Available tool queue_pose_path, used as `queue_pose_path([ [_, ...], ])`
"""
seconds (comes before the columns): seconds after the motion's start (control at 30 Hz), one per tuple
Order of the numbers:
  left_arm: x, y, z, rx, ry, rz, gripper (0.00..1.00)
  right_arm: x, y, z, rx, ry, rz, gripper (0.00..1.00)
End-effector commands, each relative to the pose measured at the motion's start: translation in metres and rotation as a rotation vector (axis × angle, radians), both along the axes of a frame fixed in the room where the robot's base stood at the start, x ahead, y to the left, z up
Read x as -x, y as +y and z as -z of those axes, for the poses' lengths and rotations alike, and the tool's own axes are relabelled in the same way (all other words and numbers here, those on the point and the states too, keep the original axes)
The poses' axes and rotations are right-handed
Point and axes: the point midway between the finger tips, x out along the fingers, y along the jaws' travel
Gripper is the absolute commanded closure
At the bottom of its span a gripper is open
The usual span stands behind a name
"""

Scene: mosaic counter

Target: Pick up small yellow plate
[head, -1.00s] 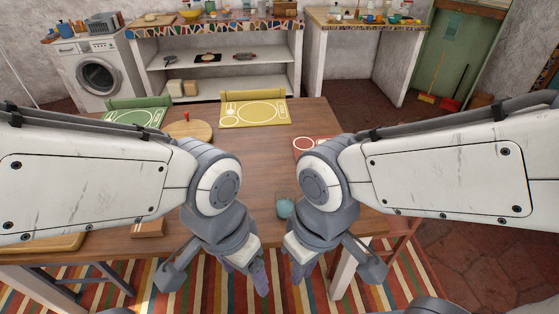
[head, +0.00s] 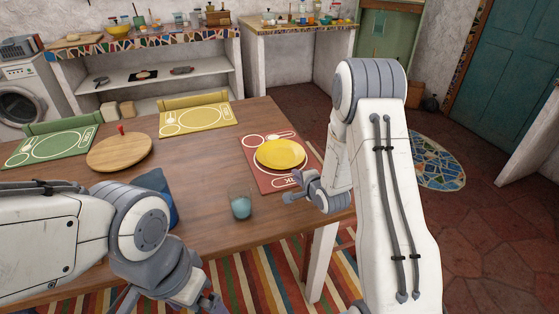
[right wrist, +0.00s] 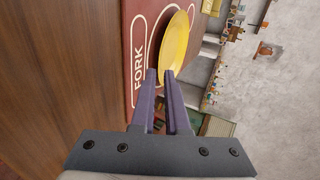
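The small yellow plate (head: 280,154) lies flat on the red placemat (head: 264,181) at the table's right side. My right gripper (head: 304,188) is open at the plate's near right edge in the head view. In the right wrist view, the two purple fingers (right wrist: 160,72) are apart, with the near rim of the plate (right wrist: 175,45) at their tips. I cannot tell whether they touch it. My left gripper (head: 190,300) is low at the bottom edge of the head view, partly cut off, away from the plate.
A glass with blue-green contents (head: 241,203) stands left of my right gripper. A round wooden board (head: 119,153), a yellow placemat (head: 195,121) and a green placemat (head: 55,147) lie farther left. A blue thing (head: 160,190) is partly hidden behind my left arm.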

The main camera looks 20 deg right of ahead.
Motion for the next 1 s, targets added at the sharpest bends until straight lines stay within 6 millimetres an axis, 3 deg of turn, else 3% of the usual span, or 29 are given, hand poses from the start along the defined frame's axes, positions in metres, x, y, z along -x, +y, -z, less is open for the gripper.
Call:
queue_pose_path([
  [0.2,0.000,0.000,-0.002,0.000,0.000,0.000,0.00,-0.030,0.000,0.015,-0.013,-0.011,0.005,0.88],
  [0.47,0.000,0.000,-0.004,0.000,0.000,0.000,0.00,-0.050,0.002,0.025,-0.011,-0.009,0.005,0.88],
  [0.7,0.000,0.000,-0.008,0.000,0.000,0.000,0.00,-0.080,0.004,0.040,-0.012,-0.009,0.006,0.88],
  [1.0,0.000,0.000,-0.009,0.000,0.000,0.000,0.00,-0.091,0.004,0.046,-0.012,-0.008,0.006,0.88],
])
